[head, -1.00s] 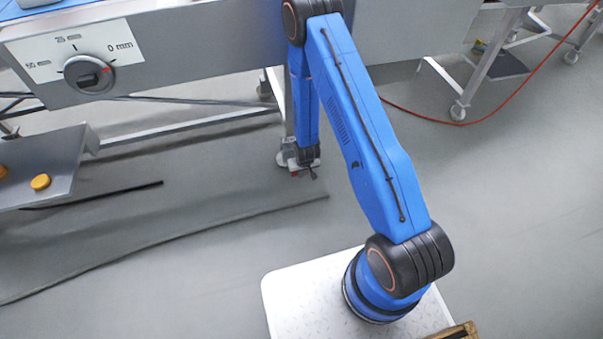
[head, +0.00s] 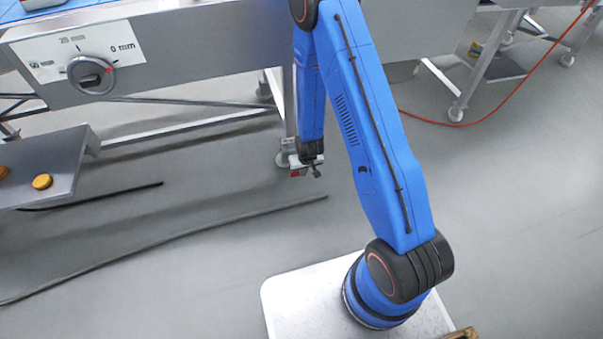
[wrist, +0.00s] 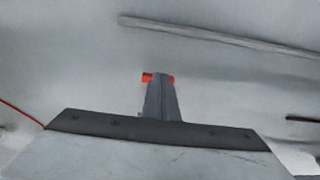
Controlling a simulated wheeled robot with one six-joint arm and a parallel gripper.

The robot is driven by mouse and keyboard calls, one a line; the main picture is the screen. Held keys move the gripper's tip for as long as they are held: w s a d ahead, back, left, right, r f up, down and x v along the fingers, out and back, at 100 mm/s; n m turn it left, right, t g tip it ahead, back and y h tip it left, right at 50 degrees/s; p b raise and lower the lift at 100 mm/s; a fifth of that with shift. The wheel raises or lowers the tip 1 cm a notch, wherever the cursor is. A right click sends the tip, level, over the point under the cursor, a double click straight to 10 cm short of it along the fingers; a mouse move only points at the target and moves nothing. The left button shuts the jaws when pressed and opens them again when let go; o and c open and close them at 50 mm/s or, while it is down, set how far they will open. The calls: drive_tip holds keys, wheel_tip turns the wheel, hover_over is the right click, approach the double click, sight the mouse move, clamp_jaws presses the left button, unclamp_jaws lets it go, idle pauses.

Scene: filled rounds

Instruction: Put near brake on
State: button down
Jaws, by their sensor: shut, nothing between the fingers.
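The near brake is a small red pedal (head: 295,173) on the caster (head: 282,160) at the foot of the near table leg. In the wrist view, red parts of the pedal (wrist: 147,77) show on both sides of my fingers' tip, which hide its middle. My gripper (head: 318,173) is shut and empty, pointing down low beside the caster, just right of the pedal in the head view. It also shows in the wrist view (wrist: 159,78). I cannot tell whether the fingers touch the pedal.
The steel table with a dial (head: 92,75) stands above the caster. A grey shelf with orange buttons (head: 42,181) is at the left. Dark cables (head: 180,234) lie on the floor. A red hose (head: 490,113) runs at the right.

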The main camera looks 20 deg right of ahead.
drive_tip(key=shift+s+r, duration=1.7)
drive_tip(key=shift+r, duration=0.1)
drive_tip(key=w+d+v, duration=0.1)
drive_tip(key=w+v, duration=0.1)
drive_tip(key=v, duration=1.4)
drive_tip(key=w+d+r+v, duration=0.1)
drive_tip(key=d+v, duration=0.1)
drive_tip(key=v, duration=1.5)
drive_tip(key=s+d+r, duration=0.1)
drive_tip(key=s+r, duration=0.7)
drive_tip(key=s, duration=0.4)
drive_tip(key=s+d+r+t, duration=0.1)
drive_tip(key=s+d+r, duration=0.1)
drive_tip(key=s+r, duration=0.7)
drive_tip(key=s, duration=0.3)
drive_tip(key=shift+d+t, duration=0.3)
drive_tip(key=shift+r, duration=0.1)
